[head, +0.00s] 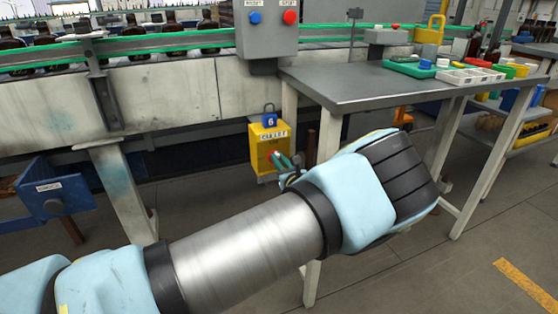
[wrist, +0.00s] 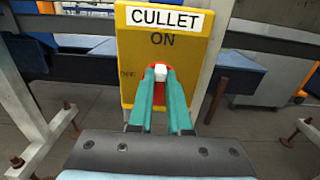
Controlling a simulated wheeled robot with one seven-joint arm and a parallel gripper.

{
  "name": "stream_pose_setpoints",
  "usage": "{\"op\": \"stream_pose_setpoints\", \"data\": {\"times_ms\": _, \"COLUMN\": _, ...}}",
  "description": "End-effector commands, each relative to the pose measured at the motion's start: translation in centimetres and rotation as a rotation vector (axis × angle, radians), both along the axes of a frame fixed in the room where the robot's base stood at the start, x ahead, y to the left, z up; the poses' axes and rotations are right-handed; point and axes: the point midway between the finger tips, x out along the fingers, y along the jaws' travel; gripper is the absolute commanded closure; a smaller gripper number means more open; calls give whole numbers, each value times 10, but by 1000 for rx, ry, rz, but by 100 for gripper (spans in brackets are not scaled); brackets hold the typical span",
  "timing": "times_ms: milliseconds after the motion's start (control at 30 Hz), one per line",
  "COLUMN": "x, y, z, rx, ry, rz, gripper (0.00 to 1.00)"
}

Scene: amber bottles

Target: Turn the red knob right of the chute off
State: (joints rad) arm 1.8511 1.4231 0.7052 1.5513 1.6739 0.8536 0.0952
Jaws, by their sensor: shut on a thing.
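The yellow CULLET box (head: 262,139) hangs low under the conveyor, left of the steel table. It fills the middle of the wrist view (wrist: 190,58), with "ON" printed at the top and a small label, apparently "OFF", at the left. The red knob (wrist: 158,68) is on its front below "ON", with a white part between the fingertips. My gripper (wrist: 158,80) has its teal fingers shut on the knob, one on each side. It also shows in the head view (head: 284,161). The fingers hide part of the knob. A blue chute-like part (head: 55,205) is at the left.
A steel table (head: 345,84) with trays stands right of the box, its legs close to my arm. A grey box (head: 268,38) with blue and red buttons is above. A conveyor with bottles runs behind. Open floor lies at the lower right.

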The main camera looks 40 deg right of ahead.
Motion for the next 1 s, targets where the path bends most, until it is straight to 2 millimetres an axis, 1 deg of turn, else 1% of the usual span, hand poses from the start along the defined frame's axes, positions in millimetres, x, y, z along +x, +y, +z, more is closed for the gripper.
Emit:
{"op": "stream_pose_setpoints", "data": {"times_ms": 567, "x": 0, "y": 0, "z": 0, "rx": -20, "ry": 8, "rz": 0, "gripper": 100}}
{"op": "stream_pose_setpoints", "data": {"times_ms": 767, "x": 0, "y": 1, "z": 0, "rx": -99, "ry": 39, "rz": 0, "gripper": 100}}
{"op": "stream_pose_setpoints", "data": {"times_ms": 1000, "x": 1, "y": 4, "z": 0, "rx": -277, "ry": 108, "rz": 0, "gripper": 100}}
